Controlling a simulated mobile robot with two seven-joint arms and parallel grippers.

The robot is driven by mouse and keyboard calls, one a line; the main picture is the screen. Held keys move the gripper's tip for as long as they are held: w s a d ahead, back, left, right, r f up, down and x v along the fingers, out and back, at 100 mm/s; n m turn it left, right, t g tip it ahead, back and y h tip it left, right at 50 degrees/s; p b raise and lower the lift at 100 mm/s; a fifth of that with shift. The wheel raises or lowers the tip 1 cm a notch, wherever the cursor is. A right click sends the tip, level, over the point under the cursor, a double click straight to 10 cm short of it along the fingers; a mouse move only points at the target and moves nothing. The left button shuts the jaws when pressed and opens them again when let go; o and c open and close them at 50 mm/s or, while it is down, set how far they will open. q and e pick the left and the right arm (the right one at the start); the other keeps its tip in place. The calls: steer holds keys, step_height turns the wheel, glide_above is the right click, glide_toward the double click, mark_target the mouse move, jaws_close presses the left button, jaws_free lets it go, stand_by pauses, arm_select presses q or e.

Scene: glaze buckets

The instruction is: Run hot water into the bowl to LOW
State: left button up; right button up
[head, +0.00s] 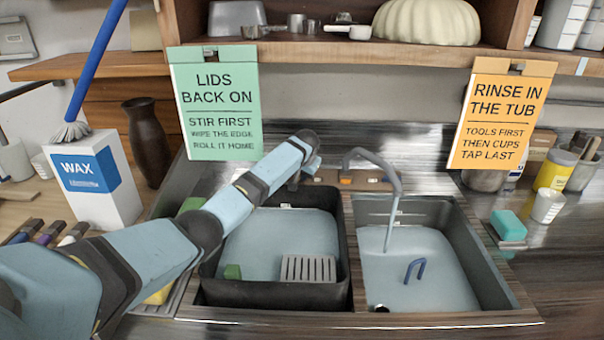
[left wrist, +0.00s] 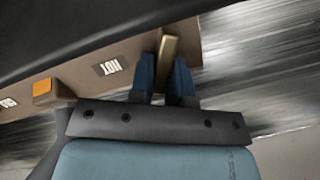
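The sink has two basins. The right basin (head: 455,225) holds pale water with a blue hook-shaped thing (head: 415,268) in it. The tap spout (head: 372,157) arches over this basin, and a thin grey stream (head: 390,225) seems to fall from its tip. No LOW mark is readable. My left gripper (head: 293,182) is at the left end of the tap deck. In the left wrist view, a brass-coloured lever (left wrist: 168,55) stands between its two blue fingers (left wrist: 163,80), which look closed on it. My right gripper is not in view.
Two hanging signs, green (head: 215,105) and orange (head: 502,115), flank the tap. A wax box (head: 92,180) stands left.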

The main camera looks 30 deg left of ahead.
arm_select(q)
jaws_close()
steer(key=m+p, duration=0.2)
steer(key=shift+d+r+y+p, duration=0.15)
steer(key=shift+y+p, duration=0.15)
steer(key=shift+p, duration=0.1)
steer(key=shift+d+m+p, duration=0.15)
steer(key=shift+m+p, duration=1)
steer(key=shift+m, duration=0.05)
steer(key=shift+f+m+y+p, duration=0.3)
steer(key=shift+m+p, duration=0.15)
steer(key=shift+m, duration=0.25)
steer(key=o, duration=0.5)
jaws_free()
